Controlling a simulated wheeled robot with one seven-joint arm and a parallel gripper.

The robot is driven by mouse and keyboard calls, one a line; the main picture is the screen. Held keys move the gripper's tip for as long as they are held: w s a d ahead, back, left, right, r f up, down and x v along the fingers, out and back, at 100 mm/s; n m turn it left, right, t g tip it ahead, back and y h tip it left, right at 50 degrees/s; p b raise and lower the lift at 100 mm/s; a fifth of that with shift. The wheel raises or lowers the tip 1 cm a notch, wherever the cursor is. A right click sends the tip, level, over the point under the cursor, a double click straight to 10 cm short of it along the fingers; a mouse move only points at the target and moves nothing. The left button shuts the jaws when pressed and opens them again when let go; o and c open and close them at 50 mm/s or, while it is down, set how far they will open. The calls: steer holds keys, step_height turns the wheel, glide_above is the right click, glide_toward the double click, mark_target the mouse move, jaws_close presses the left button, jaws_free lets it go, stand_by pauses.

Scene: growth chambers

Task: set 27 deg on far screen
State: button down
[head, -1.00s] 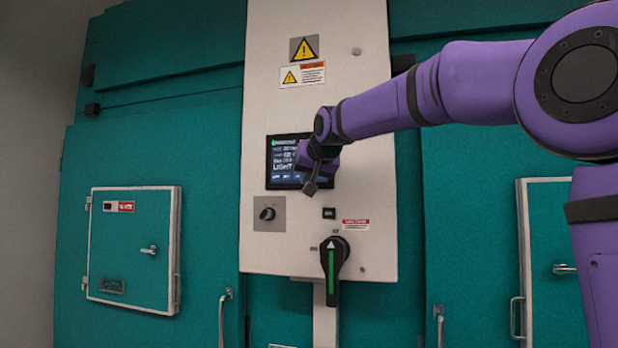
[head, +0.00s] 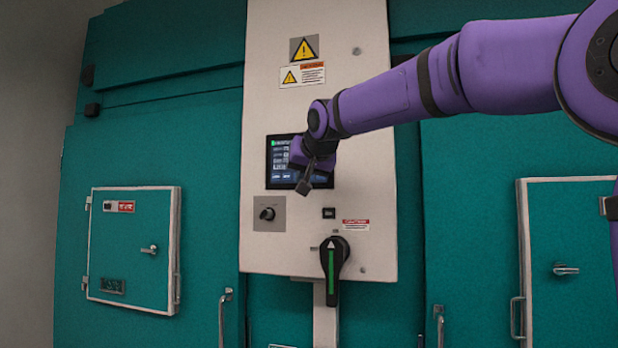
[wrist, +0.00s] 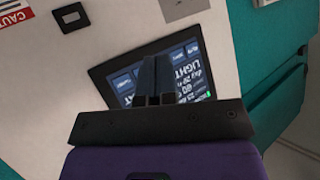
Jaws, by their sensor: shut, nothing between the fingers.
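The screen (head: 281,176) is a dark display with lines of white and blue text, set in the pale control panel (head: 350,110). My gripper (head: 304,188) is in front of the screen's lower right part and hides some of it. In the wrist view the screen (wrist: 199,72) appears rotated, with the word LIGHT and several figures legible in part. My gripper (wrist: 155,78) is shut and empty there, its fingers over the screen face. I cannot tell whether the fingertips touch the glass. No setting of 27 can be read.
Below the screen are a small black knob (head: 267,214), a small black square (head: 329,213) and a large black rotary handle (head: 332,262) with a green stripe. Teal chamber doors flank the panel, with a small hatch (head: 133,248) at left and another (head: 566,240) at right.

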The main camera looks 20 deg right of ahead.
steer(key=shift+s+a, duration=0.55)
steer(key=shift+s, duration=0.25)
stand_by(1.8)
steer(key=s+a, duration=0.2)
steer(key=s, duration=0.1)
steer(key=shift+a, duration=0.15)
stand_by(0.4)
steer(key=w+d, duration=0.5)
steer(key=w, duration=0.2)
stand_by(0.3)
steer(key=shift+w+d, duration=0.15)
stand_by(1.9)
steer(key=shift+w+d, duration=0.2)
steer(key=shift+w, duration=0.05)
